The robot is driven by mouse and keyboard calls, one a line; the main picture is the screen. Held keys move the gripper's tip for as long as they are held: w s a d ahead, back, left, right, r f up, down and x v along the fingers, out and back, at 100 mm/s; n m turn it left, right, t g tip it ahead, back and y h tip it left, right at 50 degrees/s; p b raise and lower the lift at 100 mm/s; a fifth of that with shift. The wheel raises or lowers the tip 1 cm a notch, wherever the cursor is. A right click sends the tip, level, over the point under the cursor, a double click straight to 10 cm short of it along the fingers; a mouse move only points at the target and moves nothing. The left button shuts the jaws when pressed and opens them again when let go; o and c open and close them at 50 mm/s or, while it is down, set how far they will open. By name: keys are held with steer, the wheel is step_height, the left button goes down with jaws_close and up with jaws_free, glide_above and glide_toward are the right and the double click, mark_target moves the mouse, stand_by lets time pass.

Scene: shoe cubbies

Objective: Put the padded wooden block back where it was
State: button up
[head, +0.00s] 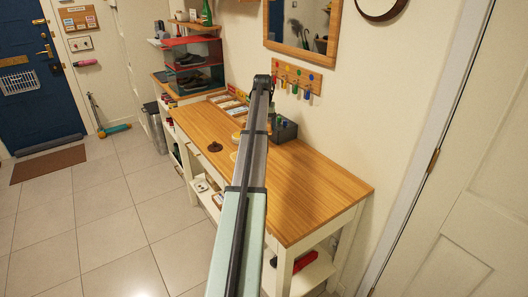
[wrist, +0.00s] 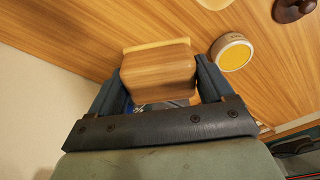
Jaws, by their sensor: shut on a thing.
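The padded wooden block (wrist: 158,75) is brown with wood grain and has a pale layer along its far edge. It sits between the two dark fingers of my gripper (wrist: 158,82) in the wrist view. The gripper is shut on it, a finger at each side. The wooden tabletop (wrist: 85,30) lies beyond the block; I cannot tell whether they touch. In the head view my own arm hides the gripper and the block, over the long wooden table (head: 315,188).
A round tin with a yellow top (wrist: 233,52) stands right of the block, with a dark brown knobbed thing (wrist: 290,10) beyond it. In the head view a dark grey box (head: 286,131) stands by the wall. The table's near right end is clear.

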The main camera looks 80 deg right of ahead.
steer(key=shift+d+r, duration=0.1)
steer(key=shift+d, duration=0.3)
steer(key=shift+a, duration=0.2)
steer(key=shift+f+m, duration=0.3)
steer(key=shift+f, duration=4.75)
steer(key=shift+f, duration=0.1)
steer(key=o, duration=0.8)
steer(key=r, duration=0.4)
steer(key=a+r, duration=0.1)
steer(key=r, duration=0.7)
steer(key=shift+a, duration=0.4)
